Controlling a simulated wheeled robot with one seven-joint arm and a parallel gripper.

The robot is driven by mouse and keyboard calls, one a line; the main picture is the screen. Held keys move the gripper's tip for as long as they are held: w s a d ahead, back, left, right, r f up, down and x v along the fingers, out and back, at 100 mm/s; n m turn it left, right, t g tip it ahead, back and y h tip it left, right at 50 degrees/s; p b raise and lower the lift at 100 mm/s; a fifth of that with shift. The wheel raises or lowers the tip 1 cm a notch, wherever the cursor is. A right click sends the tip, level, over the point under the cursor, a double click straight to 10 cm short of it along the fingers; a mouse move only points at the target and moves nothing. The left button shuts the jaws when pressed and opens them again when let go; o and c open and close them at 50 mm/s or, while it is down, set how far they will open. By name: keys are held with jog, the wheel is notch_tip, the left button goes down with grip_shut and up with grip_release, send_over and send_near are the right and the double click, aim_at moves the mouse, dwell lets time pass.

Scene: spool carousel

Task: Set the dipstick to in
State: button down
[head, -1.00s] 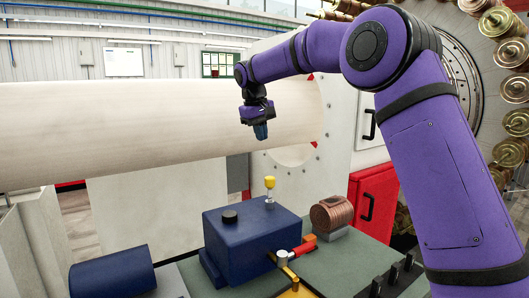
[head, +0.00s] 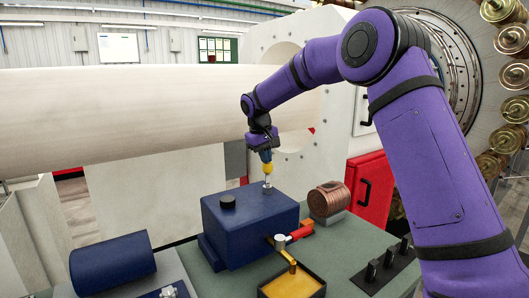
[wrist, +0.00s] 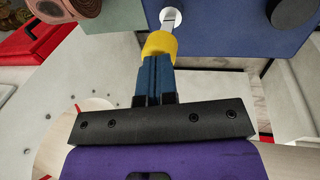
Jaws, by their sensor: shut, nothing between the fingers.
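The dipstick has a yellow knob (head: 267,168) on a thin metal stem, standing in a pale collar on top of the dark blue box (head: 250,228). A short length of bare stem shows between knob and collar, so the dipstick stands partly out. My gripper (head: 266,156) is right above the knob, pointing down. In the wrist view its blue fingers (wrist: 157,62) are together, with their tips at the yellow knob (wrist: 159,45); I cannot tell whether they touch it. The stem (wrist: 171,22) runs into the collar beyond. Nothing is held.
A black cap (head: 228,201) sits on the box. A copper coil (head: 328,199) stands right of it. A red-handled valve (head: 299,233) and a yellow tray (head: 292,287) are in front. Black levers (head: 387,258) stand at the right, a blue cylinder (head: 112,264) at the left.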

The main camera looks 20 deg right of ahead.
aim_at(266, 172)
jog(key=shift+s+f, duration=0.1)
jog(key=shift+f, duration=2.65)
jog(key=w+v, duration=0.1)
jog(key=v, duration=1)
jog(key=s+d+r+t, duration=0.1)
jog(key=s+d+r, duration=0.1)
jog(key=s+r, duration=0.35)
jog(key=s+d+r, duration=0.2)
jog(key=s, duration=0.6)
jog(key=s+d+m+t+y, duration=0.1)
jog(key=s+d, duration=0.1)
jog(key=s, duration=1)
jog(key=s+d+m+t+y, duration=0.1)
jog(key=s+d+m, duration=0.15)
jog(key=s, duration=0.85)
jog(key=s+d+f+t, duration=0.1)
jog(key=s+f, duration=0.3)
jog(key=s, duration=0.7)
jog(key=shift+d+f, duration=0.2)
jog(key=shift+f, duration=0.15)
